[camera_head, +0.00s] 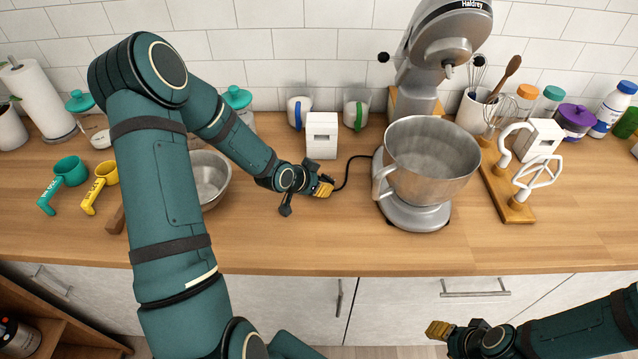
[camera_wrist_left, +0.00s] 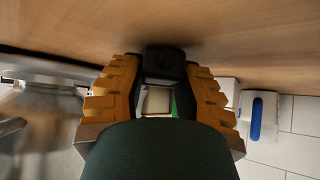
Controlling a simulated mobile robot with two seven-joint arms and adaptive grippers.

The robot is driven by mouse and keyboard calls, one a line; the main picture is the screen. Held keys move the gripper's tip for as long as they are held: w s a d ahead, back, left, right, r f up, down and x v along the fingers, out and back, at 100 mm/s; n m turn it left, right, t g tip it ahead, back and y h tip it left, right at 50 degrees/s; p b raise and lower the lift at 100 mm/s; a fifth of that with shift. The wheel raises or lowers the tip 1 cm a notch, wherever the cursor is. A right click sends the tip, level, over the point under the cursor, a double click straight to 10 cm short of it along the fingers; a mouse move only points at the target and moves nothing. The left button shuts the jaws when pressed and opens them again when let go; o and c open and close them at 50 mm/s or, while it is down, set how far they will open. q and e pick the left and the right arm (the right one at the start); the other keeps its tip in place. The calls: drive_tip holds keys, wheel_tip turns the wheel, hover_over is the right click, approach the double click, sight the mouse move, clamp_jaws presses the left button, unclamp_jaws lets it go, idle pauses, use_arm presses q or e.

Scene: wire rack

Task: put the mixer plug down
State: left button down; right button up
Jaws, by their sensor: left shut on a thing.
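The mixer plug (camera_wrist_left: 165,62) is a black block between the yellow fingers of my left gripper (camera_wrist_left: 163,85) in the left wrist view. In the head view my left gripper (camera_head: 325,187) is low over the counter, shut on the plug, which its fingers hide there. The black cord (camera_head: 345,172) runs from the gripper to the silver mixer (camera_head: 418,205). The plug is close to the wood; I cannot tell whether it touches. My right gripper (camera_head: 438,330) is at the bottom right, in front of the cabinets, its opening unclear.
The wooden counter (camera_head: 300,245) is bare in front of my left gripper. A white box (camera_head: 321,135) and two mugs stand behind it. A metal bowl (camera_head: 212,178) is to the left. The mixer bowl (camera_head: 432,165) stands close on the right.

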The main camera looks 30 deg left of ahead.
use_arm(q)
drive_tip(key=c, duration=0.7)
unclamp_jaws()
drive_tip(key=shift+c, duration=0.2)
drive_tip(key=shift+r+p, duration=0.3)
drive_tip(key=shift+p, duration=0.05)
drive_tip(key=p+v, duration=0.3)
drive_tip(key=v, duration=0.9)
drive_tip(key=shift+r+p, duration=0.2)
drive_tip(key=shift+p, duration=0.2)
